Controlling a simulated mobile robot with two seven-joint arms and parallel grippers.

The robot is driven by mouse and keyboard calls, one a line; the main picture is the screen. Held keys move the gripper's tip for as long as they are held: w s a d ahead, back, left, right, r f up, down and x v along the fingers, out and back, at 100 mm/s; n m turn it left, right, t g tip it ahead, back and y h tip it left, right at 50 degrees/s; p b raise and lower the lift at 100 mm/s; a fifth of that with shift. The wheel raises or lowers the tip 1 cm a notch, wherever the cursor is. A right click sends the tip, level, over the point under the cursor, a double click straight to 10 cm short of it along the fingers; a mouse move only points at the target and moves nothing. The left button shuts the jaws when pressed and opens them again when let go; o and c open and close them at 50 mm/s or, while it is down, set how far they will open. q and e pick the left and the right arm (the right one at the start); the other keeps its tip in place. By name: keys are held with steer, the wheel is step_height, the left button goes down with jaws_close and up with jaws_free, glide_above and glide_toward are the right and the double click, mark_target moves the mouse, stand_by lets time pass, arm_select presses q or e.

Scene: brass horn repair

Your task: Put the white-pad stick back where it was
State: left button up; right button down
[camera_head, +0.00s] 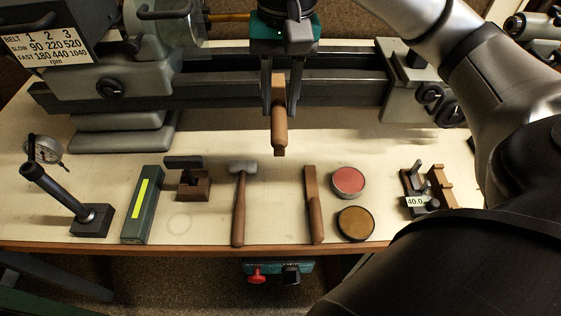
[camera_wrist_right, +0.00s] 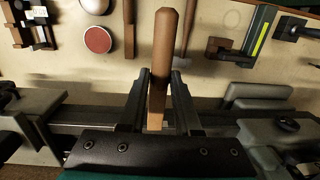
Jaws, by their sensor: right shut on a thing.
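My right gripper (camera_head: 279,112) is shut on a wooden stick (camera_head: 279,132), held upright-looking above the table between the lathe bed and the tools. The stick also shows in the right wrist view (camera_wrist_right: 161,60), between the two fingers, with its rounded handle end pointing away from the gripper. No white pad can be made out on it. A second wooden stick (camera_head: 314,205) lies on the table, right of a hammer (camera_head: 239,205). The bare table (camera_head: 276,205) between them shows faint marks. My left gripper is not in view.
A red tin (camera_head: 348,181) and an amber tin (camera_head: 355,223) lie right of the lying stick. The lathe bed (camera_head: 220,92) runs behind.

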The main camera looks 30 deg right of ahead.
step_height(320, 180, down, 15)
steer(key=b, duration=0.4)
steer(key=shift+f, duration=0.55)
step_height(320, 180, down, 4)
steer(key=shift+r+b, duration=0.2)
steer(key=shift+b, duration=0.4)
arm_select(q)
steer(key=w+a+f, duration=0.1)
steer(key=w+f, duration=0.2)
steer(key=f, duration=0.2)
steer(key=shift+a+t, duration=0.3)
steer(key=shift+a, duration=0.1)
arm_select(e)
steer(key=shift+f, duration=0.15)
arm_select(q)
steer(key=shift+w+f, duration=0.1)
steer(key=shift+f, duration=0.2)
arm_select(e)
steer(key=shift+f, duration=0.2)
steer(key=c, duration=0.6)
jaws_free()
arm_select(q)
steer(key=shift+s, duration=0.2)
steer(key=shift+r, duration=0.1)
arm_select(e)
steer(key=shift+r, duration=0.1)
